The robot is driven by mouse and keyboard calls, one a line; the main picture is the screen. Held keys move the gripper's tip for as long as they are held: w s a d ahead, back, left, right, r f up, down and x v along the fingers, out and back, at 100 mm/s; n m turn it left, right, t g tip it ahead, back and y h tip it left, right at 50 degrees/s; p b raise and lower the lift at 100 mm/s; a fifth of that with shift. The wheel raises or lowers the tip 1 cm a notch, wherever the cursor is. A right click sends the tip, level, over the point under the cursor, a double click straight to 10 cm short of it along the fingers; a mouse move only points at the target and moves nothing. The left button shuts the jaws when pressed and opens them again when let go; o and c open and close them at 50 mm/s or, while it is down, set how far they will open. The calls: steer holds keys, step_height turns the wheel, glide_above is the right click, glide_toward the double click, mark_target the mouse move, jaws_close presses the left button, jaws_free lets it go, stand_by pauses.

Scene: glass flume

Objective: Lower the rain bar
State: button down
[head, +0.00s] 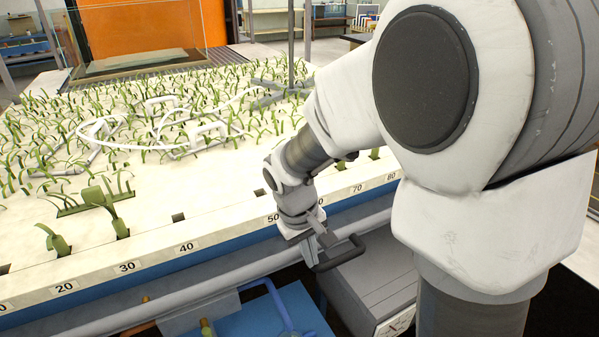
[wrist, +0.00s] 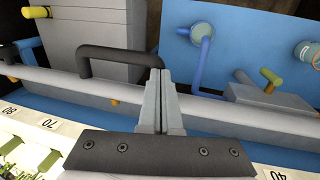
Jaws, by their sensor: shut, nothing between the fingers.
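My gripper (head: 312,258) is shut and points down in front of the flume's front edge, near the 50 and 60 marks. In the wrist view its fingers (wrist: 160,88) are pressed together with nothing between them. A black bent handle (head: 345,252) is right beside the fingertips. I cannot make out for certain which part is the rain bar.
The long grey pipe (head: 225,272) runs along the flume's numbered front edge (head: 155,257). Green plants and white pipe hoops (head: 185,135) cover the bed. A grey box (head: 375,285) and a blue panel with a blue pipe (head: 275,310) stand below the edge.

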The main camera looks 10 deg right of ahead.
step_height(320, 180, down, 9)
steer(key=b, duration=0.4)
steer(key=shift+s+b, duration=0.15)
steer(key=shift+b, duration=0.25)
steer(key=shift+s+f, duration=0.1)
step_height(320, 180, up, 15)
steer(key=a+p, duration=0.3)
steer(key=p, duration=0.2)
steer(key=s+d+r+m+t+y+p, duration=0.1)
steer(key=s+d+r+t+p, duration=0.1)
steer(key=s+r, duration=0.4)
steer(key=s+d+r+m+t+y+p, duration=0.1)
steer(key=s+d+r+m+t+p, duration=0.1)
steer(key=s+r, duration=0.4)
steer(key=s+d+t, duration=0.1)
steer(key=s+d, duration=0.1)
steer(key=s, duration=0.1)
steer(key=shift+s+r+m, duration=0.15)
steer(key=shift+s+m, duration=0.05)
steer(key=shift+m, duration=0.1)
